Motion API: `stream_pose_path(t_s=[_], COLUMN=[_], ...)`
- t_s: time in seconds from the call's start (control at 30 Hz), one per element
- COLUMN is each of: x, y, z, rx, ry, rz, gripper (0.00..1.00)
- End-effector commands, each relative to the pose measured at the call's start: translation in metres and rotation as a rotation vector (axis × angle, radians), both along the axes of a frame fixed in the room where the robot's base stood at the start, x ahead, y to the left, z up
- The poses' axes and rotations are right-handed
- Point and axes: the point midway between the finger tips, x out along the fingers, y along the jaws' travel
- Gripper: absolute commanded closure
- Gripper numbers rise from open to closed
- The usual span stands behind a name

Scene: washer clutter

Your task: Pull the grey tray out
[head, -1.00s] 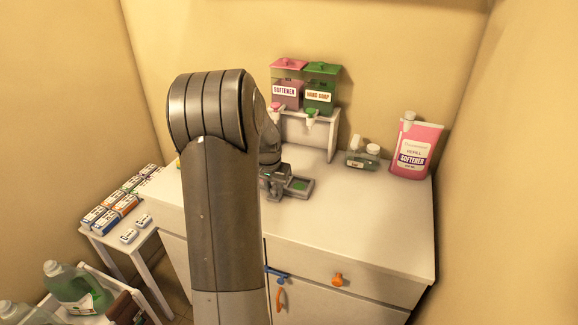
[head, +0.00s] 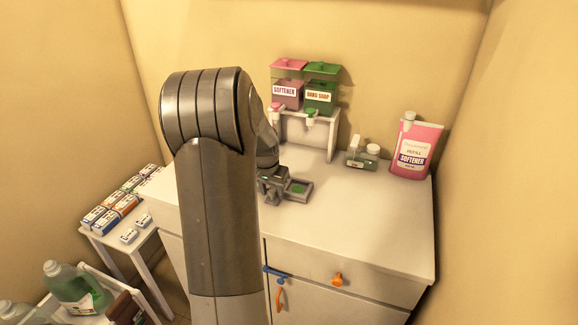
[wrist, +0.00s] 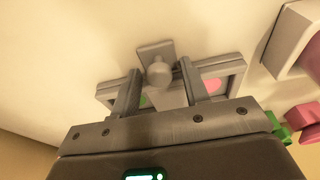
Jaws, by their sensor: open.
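The grey tray (head: 309,187) lies on the white counter in front of the dispenser stand, with a green pad showing in the head view. The wrist view shows its grey rim (wrist: 238,66), a green and a pink patch inside it, and a round grey knob (wrist: 158,74) on a flat tab. My gripper (wrist: 158,70) is open, with one finger on each side of the knob; I cannot tell whether either touches it. In the head view my gripper (head: 271,191) is at the tray's left end, and my arm hides part of that area.
Softener (head: 287,91) and hand soap (head: 320,95) dispensers stand on a white stand (head: 327,130) behind the tray. The counter (head: 370,220) is clear at front right.

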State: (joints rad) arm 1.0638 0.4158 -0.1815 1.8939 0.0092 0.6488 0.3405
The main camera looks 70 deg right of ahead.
Motion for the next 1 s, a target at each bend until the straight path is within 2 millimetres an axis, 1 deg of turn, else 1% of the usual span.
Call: stream_pose_path(t_s=[0.17,1.0], x=[0.000,0.000], y=[0.000,0.000], z=[0.004,0.072], rx=[-0.001,-0.002], ry=[0.000,0.000], rz=[0.000,0.000], gripper=[0.58,0.58])
